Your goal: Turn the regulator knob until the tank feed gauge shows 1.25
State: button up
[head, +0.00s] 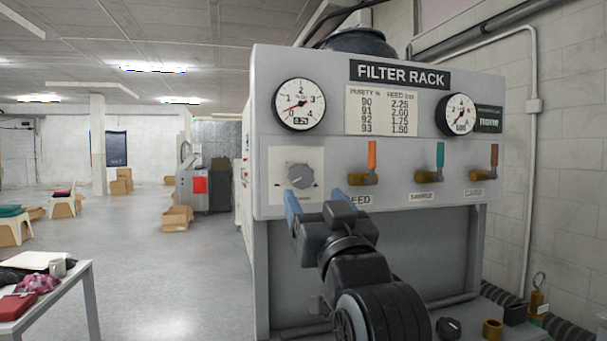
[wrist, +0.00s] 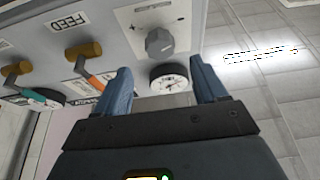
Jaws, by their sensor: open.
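The regulator knob (head: 300,177) is a grey round knob on a pale plate at the left of the filter rack panel. It also shows in the wrist view (wrist: 159,42), ahead of the fingers. The round white gauge (head: 299,104) above it has a red needle pointing low left, and its small readout seems to show 0.25. It also shows in the wrist view (wrist: 168,78). My gripper (head: 318,196) is open, its blue fingers just below and in front of the knob, apart from it. In the wrist view, my gripper (wrist: 161,66) has nothing between its fingers.
Three valve levers, orange (head: 372,155), green (head: 440,155) and brown (head: 494,157), stick out right of the knob. A second gauge (head: 458,114) and a purity chart (head: 381,111) sit above. A table (head: 84,290) stands at left; the floor between is clear.

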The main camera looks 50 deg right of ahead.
aim_at(303, 179)
jog(key=b+x, duration=0.2)
jog(key=b, duration=0.2)
jog(key=shift+w+d+f, duration=0.1)
jog(key=shift+w+d, duration=0.1)
jog(key=shift+d, duration=0.05)
jog(key=p+x, duration=0.1)
jog(key=x, duration=0.1)
jog(key=p+x, duration=0.1)
jog(key=x, duration=0.1)
jog(key=shift+s+a+r, duration=0.1)
jog(key=shift+r, duration=0.2)
jog(key=shift+w+d+r, duration=0.15)
jog(key=shift+w+d, duration=0.2)
jog(key=shift+w, duration=0.25)
jog(key=c, duration=1.1)
